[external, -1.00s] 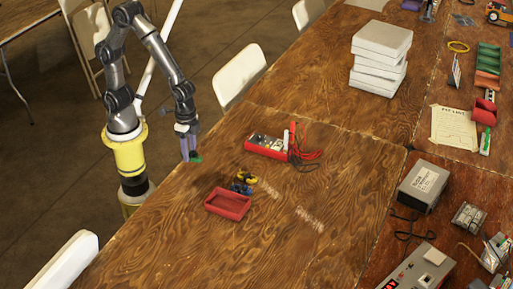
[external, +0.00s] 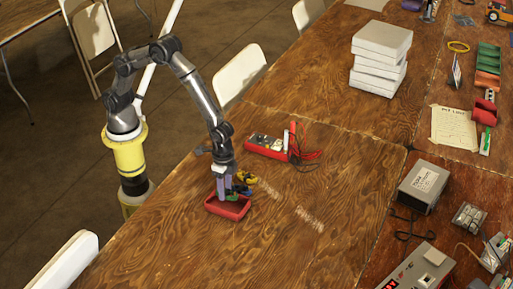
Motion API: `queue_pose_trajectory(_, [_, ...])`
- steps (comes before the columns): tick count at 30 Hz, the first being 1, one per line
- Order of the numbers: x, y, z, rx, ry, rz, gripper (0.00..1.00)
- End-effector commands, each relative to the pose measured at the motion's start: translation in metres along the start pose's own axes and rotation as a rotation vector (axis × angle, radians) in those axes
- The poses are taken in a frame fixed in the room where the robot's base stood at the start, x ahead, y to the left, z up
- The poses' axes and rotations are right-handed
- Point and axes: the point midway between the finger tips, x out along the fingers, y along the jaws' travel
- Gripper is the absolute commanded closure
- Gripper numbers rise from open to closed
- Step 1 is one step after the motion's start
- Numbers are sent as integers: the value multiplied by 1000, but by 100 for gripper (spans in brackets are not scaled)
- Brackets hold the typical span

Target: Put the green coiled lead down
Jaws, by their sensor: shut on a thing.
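My gripper (external: 226,192) points down over the small red tray (external: 238,212) near the front left of the wooden table. It is shut on the green coiled lead (external: 232,197), of which only a little green shows at the fingertips. The lead is at or just above the inside of the tray; I cannot tell if it touches the bottom. The fingers hide part of the tray's left and far side.
A red box of parts (external: 267,145) with red and black leads (external: 300,157) is farther back. The table right of the tray is clear.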

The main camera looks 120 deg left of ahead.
Motion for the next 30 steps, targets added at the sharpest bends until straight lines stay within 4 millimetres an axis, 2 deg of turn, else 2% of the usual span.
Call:
queue_pose_trajectory(8, [33,0,-2,0,-2,0,100])
queue_pose_trajectory(30, [45,0,-2,0,1,0,100])
